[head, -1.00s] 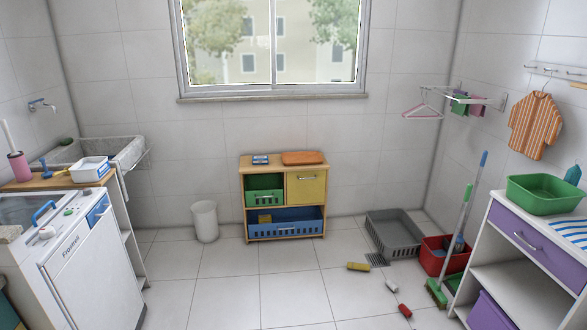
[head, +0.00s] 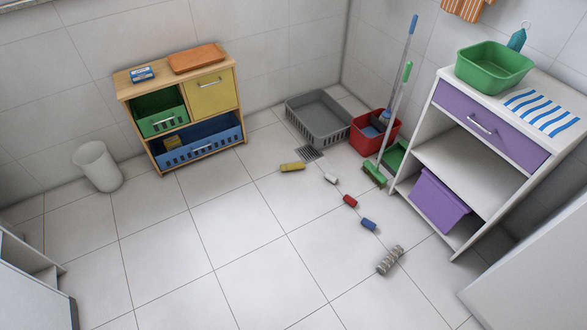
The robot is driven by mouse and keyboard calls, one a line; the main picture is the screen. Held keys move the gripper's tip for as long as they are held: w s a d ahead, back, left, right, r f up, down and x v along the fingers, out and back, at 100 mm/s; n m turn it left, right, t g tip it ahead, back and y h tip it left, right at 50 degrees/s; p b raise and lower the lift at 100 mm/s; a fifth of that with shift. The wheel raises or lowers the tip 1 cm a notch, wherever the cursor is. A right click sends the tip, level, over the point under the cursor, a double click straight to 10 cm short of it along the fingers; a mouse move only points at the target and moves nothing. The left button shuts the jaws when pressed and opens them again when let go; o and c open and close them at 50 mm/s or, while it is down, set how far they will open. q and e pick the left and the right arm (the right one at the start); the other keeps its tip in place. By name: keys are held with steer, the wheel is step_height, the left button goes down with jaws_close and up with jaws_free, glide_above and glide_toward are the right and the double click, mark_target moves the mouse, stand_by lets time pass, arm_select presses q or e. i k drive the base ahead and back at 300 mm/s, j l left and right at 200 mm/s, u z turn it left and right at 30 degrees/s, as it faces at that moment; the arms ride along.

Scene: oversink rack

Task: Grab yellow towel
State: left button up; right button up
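I cannot clearly make out a yellow towel in the head view. A small yellow block-like item (head: 292,166) lies on the floor in front of the grey crate; it looks like a brush or sponge, but I cannot tell which. Another small yellowish item (head: 172,141) sits in the blue basket (head: 203,145) at the bottom of the wooden cabinet. Neither of my grippers is in view.
The wooden cabinet (head: 240,104) has a yellow drawer (head: 211,93). Small items, including a red one (head: 350,201), a blue one (head: 369,224) and a grey roll (head: 390,260), lie on the floor. A white shelf unit (head: 455,160) stands right. Floor at centre-left is clear.

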mark_target(295, 166)
steer(key=i+j, duration=0.35)
steer(key=i+j+u, duration=0.1)
steer(key=i+j, duration=0.25)
steer(key=i, duration=0.15)
